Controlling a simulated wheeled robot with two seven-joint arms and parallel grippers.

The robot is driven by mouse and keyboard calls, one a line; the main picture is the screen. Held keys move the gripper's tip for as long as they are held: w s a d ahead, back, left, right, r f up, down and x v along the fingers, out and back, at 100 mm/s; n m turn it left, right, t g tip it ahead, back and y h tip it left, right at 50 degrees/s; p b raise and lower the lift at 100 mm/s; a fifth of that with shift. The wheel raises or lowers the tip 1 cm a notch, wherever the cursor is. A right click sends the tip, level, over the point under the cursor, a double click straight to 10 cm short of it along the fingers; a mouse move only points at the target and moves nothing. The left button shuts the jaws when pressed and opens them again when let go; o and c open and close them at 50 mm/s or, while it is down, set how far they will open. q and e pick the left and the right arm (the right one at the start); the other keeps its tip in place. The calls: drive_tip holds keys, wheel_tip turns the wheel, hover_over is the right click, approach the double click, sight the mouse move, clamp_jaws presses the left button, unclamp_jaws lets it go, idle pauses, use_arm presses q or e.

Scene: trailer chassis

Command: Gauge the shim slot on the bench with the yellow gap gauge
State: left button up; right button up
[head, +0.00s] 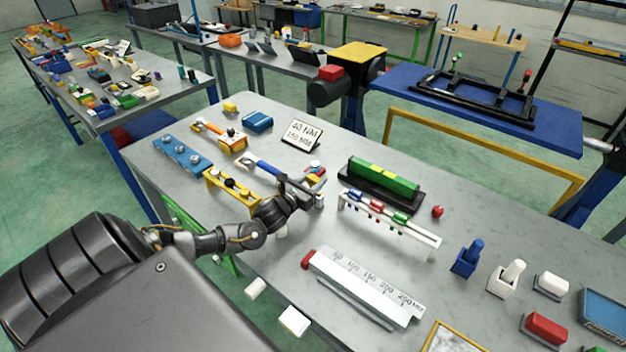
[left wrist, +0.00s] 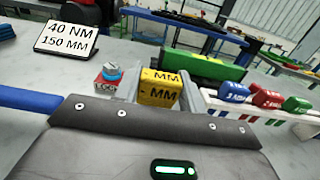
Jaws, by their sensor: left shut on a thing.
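My left gripper (head: 308,190) is over the middle of the bench. In the left wrist view its two grey fingers (left wrist: 160,95) are shut on the yellow gap gauge (left wrist: 158,86), a block with black "MM" lettering. In the head view the gauge is mostly hidden by the gripper. Beyond the gripper a green block with a yellow middle part (head: 384,174) sits on a black base (head: 412,202). It also shows in the left wrist view (left wrist: 210,68). I cannot tell for sure which piece holds the shim slot. My right gripper is not in view.
A white rack (head: 412,231) with blue, red and green gauges stands right of the gripper. A red-and-white block with a blue knob (left wrist: 108,76) is close beside one finger. A sign (head: 302,134), a red ball (head: 437,211) and a ruler block (head: 365,285) are nearby.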

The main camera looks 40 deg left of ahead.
use_arm(q)
drive_tip(key=shift+f+b, duration=0.65)
drive_tip(key=shift+f, duration=0.3)
